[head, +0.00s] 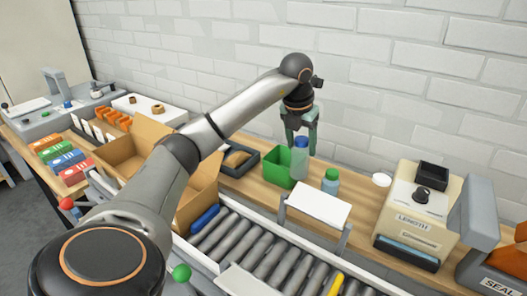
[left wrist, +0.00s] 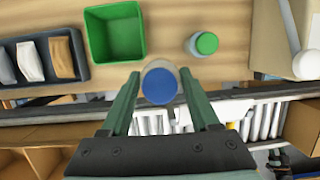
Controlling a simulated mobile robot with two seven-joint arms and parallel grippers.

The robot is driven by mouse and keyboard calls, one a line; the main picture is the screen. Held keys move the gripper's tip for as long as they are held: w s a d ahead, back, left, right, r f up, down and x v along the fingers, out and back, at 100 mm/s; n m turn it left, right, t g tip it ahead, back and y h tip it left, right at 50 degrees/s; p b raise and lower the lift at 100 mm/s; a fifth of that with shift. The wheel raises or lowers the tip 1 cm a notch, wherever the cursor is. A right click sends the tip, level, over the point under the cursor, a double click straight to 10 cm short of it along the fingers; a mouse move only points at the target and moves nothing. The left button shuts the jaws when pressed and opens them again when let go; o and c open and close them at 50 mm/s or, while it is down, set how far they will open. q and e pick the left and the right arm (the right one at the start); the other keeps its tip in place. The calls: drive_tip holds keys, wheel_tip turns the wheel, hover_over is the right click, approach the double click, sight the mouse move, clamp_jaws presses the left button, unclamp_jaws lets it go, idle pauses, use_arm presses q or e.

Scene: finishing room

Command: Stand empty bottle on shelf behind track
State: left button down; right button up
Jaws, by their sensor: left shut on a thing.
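A clear, bluish bottle with a blue cap (head: 301,160) is between the fingers of my left gripper (head: 302,128). In the left wrist view its blue cap (left wrist: 160,86) shows between the two fingertips (left wrist: 158,92), which are shut on it. The bottle looks upright; I cannot tell whether its base touches the wood. The wooden shelf (head: 358,193) runs behind the roller track (head: 262,252). In the left wrist view the bottle is near the shelf's track-side edge. My right gripper is not in view.
A green bin (head: 274,168) stands just left of the bottle, and a green-capped bottle (head: 330,181) to the right. A white panel (head: 318,208) spans the track in front. A dark tray (head: 228,170) and the LENGTH machine (head: 414,215) stand farther along. Bare wood lies between.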

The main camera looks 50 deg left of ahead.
sight(297, 152)
use_arm(q)
wheel_tip(297, 152, down, 10)
drive_tip(key=shift+r, duration=0.25)
drive_tip(key=shift+f, duration=0.1)
drive_tip(key=shift+f, duration=0.15)
drive_tip(key=shift+c, duration=0.6)
unclamp_jaws()
drive_tip(key=v, duration=1.2)
drive_tip(key=shift+r, duration=0.3)
